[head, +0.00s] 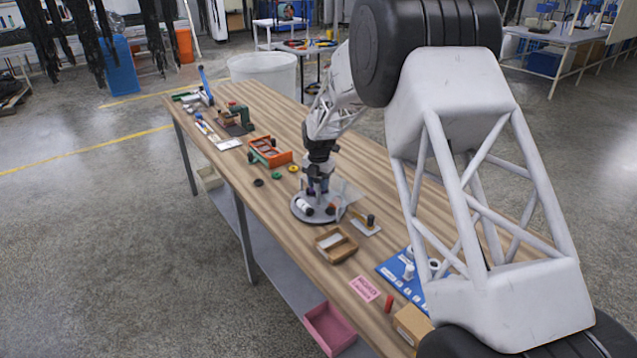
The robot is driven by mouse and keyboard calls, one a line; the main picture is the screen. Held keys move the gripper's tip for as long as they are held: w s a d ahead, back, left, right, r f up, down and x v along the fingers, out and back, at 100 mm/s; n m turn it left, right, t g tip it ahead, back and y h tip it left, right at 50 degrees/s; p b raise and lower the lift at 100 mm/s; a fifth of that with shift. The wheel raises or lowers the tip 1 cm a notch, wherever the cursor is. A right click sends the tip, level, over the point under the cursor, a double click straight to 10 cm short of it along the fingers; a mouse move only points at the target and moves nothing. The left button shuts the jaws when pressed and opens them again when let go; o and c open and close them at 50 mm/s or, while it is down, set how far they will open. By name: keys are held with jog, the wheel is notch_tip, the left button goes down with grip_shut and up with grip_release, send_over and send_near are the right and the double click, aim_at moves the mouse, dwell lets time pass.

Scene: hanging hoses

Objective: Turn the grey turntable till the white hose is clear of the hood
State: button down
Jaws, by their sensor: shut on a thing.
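The grey turntable (301,216) is a round disc lying on the wooden bench, near the middle of the head view. A short white cylinder with a dark end, seemingly the white hose (304,205), lies on its left part. A clear, see-through panel, seemingly the hood (347,190), stands at the turntable's right side. The hose end that shows is left of this panel; whether any of it is under the hood cannot be told. My gripper (317,191) points down over the turntable's middle, shut on a part there that looks like the turntable's; the fingers hide most of it.
Near the turntable are a small stamp-like tool on a plate (366,223), an open wooden box (336,246) and a red-and-green frame (270,152). A blue board (395,268) lies further right.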

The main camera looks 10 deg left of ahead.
jog(key=shift+n, duration=0.3)
dwell(0.4)
jog(key=c, duration=0.7)
grip_release()
jog(key=shift+r, duration=0.1)
jog(key=shift+r, duration=3.85)
